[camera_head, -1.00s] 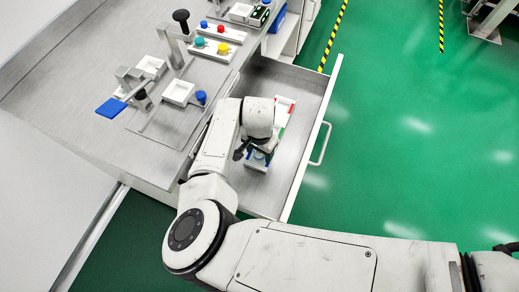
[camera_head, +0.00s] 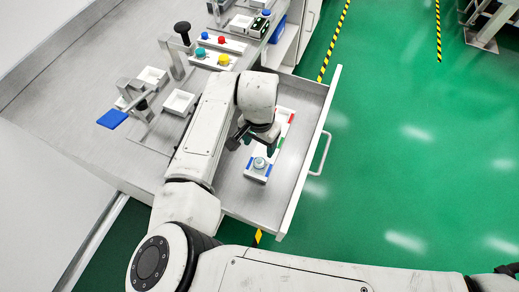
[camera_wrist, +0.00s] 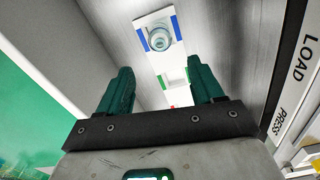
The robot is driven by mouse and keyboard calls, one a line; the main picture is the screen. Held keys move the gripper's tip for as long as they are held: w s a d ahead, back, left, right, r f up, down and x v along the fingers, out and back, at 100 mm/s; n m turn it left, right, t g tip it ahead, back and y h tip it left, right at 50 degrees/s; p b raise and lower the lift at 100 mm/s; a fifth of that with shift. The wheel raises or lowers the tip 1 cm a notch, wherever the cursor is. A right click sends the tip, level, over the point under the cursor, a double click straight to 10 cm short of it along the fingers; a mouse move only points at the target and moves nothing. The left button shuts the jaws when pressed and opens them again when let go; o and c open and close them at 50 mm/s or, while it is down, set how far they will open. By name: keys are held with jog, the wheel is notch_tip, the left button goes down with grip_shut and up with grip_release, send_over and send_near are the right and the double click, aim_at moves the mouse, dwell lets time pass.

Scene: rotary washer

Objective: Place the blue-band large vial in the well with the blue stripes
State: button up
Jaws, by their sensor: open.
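The large vial (camera_head: 259,163) stands in the end well of the white rack (camera_head: 257,176), inside the open drawer. It looks upright and clear bluish; its band is hard to make out. In the wrist view, the vial (camera_wrist: 160,38) sits between the blue stripes (camera_wrist: 141,39) of that well. My gripper (camera_head: 256,143) is just beyond the vial in the head view, apart from it. In the wrist view, my gripper (camera_wrist: 162,71) shows its two green fingers spread, with nothing held between them.
Other rack wells carry green stripes (camera_wrist: 163,80) and red stripes. The drawer's front wall (camera_head: 308,165) and handle (camera_head: 321,153) stand out to the right. Bench devices, including white trays (camera_head: 179,102) and a button box (camera_head: 212,58), lie left of my arm.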

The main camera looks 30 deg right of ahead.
jog(key=s+d+r+n+t+h, duration=0.1)
jog(key=d+r+t+h, duration=0.3)
jog(key=d, duration=0.9)
jog(key=s+d+r+n+g+h, duration=0.15)
jog(key=d+r, duration=0.45)
jog(key=d, duration=0.6)
jog(key=s+a+f+n+y, duration=0.2)
jog(key=s+a+f+n, duration=0.3)
jog(key=s+a, duration=0.3)
jog(key=s+a+f+n+g+y, duration=0.1)
jog(key=s+a+f+n+y, duration=0.2)
jog(key=s+a+f, duration=0.5)
jog(key=s+a+n, duration=0.1)
jog(key=s, duration=0.3)
jog(key=shift+s+a+n, duration=0.2)
jog(key=shift+s+n, duration=0.15)
jog(key=shift+s, duration=0.05)
jog(key=shift+g, duration=0.25)
